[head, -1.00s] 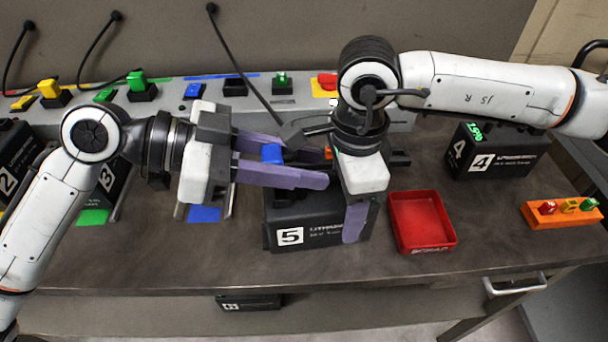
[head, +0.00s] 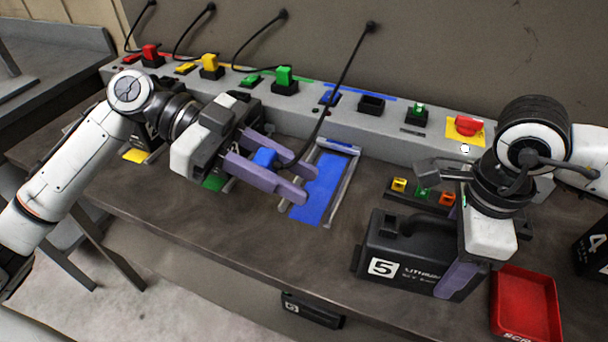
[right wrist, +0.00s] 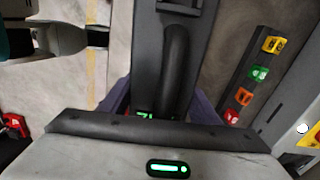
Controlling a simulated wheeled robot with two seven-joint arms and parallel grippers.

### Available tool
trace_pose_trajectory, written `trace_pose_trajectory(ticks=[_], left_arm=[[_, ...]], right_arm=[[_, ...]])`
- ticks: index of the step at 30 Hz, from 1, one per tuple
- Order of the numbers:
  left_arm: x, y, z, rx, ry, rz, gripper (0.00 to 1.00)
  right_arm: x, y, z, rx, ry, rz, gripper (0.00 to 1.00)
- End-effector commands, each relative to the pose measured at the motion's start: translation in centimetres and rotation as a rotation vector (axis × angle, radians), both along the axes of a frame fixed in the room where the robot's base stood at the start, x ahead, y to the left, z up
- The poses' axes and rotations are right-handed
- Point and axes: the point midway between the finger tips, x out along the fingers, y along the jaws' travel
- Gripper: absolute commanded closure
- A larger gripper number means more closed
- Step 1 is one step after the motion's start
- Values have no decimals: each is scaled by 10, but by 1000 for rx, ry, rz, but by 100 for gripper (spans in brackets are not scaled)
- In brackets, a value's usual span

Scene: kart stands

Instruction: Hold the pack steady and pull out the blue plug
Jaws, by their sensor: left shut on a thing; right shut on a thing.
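The blue plug (head: 264,157) is between the purple fingers of my left gripper (head: 302,184), which is shut on it. A black cable runs from the plug up to the wall. The plug is apart from the pack, to its left, above the bench beside the blue mat. The black pack marked 5 (head: 398,240) stands on the bench at centre right. My right gripper (head: 458,279) is shut on the pack; one purple finger shows against its front. The pack and its handle (right wrist: 175,60) also show in the right wrist view between my right fingers.
The blue mat (head: 320,185) between metal rails is empty. An empty black socket (head: 371,103) sits on the grey strip behind, near a red button (head: 468,125). A red tray (head: 524,300) stands right of the pack. Red, yellow and green plugs stand on the strip at left.

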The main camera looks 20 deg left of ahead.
Motion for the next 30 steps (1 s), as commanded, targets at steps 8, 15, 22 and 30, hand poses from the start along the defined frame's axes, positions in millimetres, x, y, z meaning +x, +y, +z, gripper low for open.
trace_pose_trajectory(ticks=[8, 15, 22, 30], left_arm=[[0, 0, 0, 0, 1, 0, 97], [0, 0, 0, 0, 1, 0, 97], [0, 0, 0, 0, 1, 0, 97], [0, 0, 0, 0, 1, 0, 97]], right_arm=[[0, 1, 1, 3, -1, 2, 22], [0, 0, 1, 1, 0, 1, 22], [1, 1, 18, 2, -3, 1, 22], [1, 1, 76, 3, -5, 1, 22]])
